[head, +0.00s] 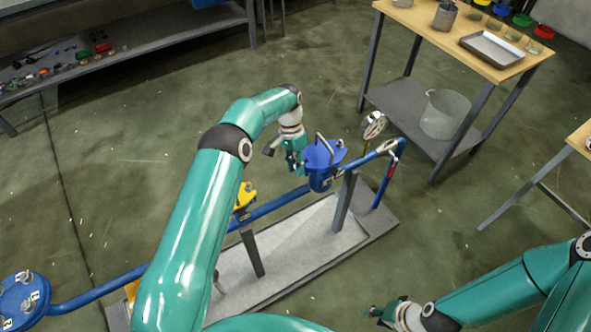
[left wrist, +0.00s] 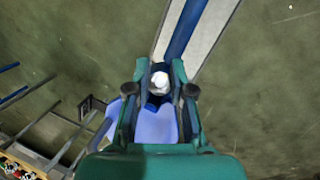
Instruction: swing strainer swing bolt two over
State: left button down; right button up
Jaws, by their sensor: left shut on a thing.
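The blue strainer (head: 319,182) sits on the blue pipe run, with its blue lid (head: 322,153) on top. My left gripper (head: 298,168) is at the left side of the strainer. In the left wrist view my left gripper (left wrist: 160,88) is shut on a swing bolt, whose pale rounded end (left wrist: 159,80) shows between the fingers. The lid (left wrist: 156,124) lies under the fingers there. The number of this bolt cannot be read. My right gripper (head: 374,312) is low at the right, away from the strainer; its finger opening is too small to judge.
A grey skid (head: 290,255) with posts carries the blue pipe (head: 275,205). A yellow valve part (head: 246,195) and a round gauge (head: 374,125) stand along it. A wooden-topped table (head: 470,45) with a tray and a bucket below is behind right. Open floor lies to the left.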

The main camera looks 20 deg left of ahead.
pick_arm(q)
jog(key=c, duration=1.2)
grip_release()
jog(key=shift+c, duration=0.2)
jog(key=v, duration=0.7)
jog(key=shift+r, duration=0.2)
jog(key=shift+w, duration=0.15)
